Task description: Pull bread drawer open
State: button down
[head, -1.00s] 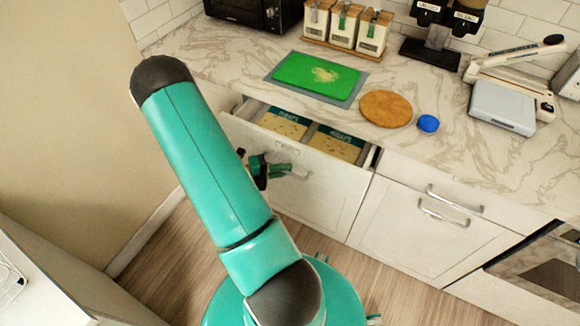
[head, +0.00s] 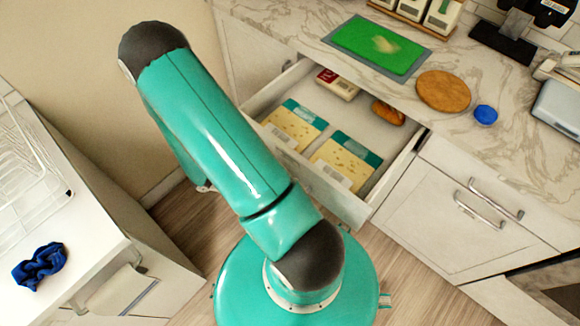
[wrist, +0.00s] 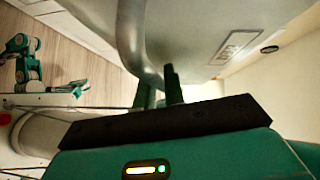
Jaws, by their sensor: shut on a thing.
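The bread drawer (head: 400,166) stands well out from the counter in the head view. Inside it lie two packs with teal ends (head: 346,160), a small red and white box (head: 337,84) and a brown bread roll (head: 388,113). In the wrist view my gripper (wrist: 160,88) is shut on the drawer's curved metal handle (wrist: 135,45), with the drawer's pale front and its label (wrist: 233,45) beyond. In the head view my own arm hides the gripper and handle.
The counter above holds a green cutting board (head: 378,46), a round wooden board (head: 443,91) and a blue lid (head: 485,114). A white side counter (head: 85,225) with a blue cloth (head: 40,267) stands at left. Wood floor (head: 180,235) shows between.

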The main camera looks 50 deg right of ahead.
jog(key=shift+w+a, duration=0.1)
jog(key=shift+a, duration=0.3)
jog(key=c, duration=1.8)
grip_release()
jog(key=shift+o, duration=0.2)
jog(key=v, duration=1.3)
jog(key=shift+w+a, duration=0.25)
jog(key=shift+w, duration=0.05)
jog(key=shift+r, duration=0.2)
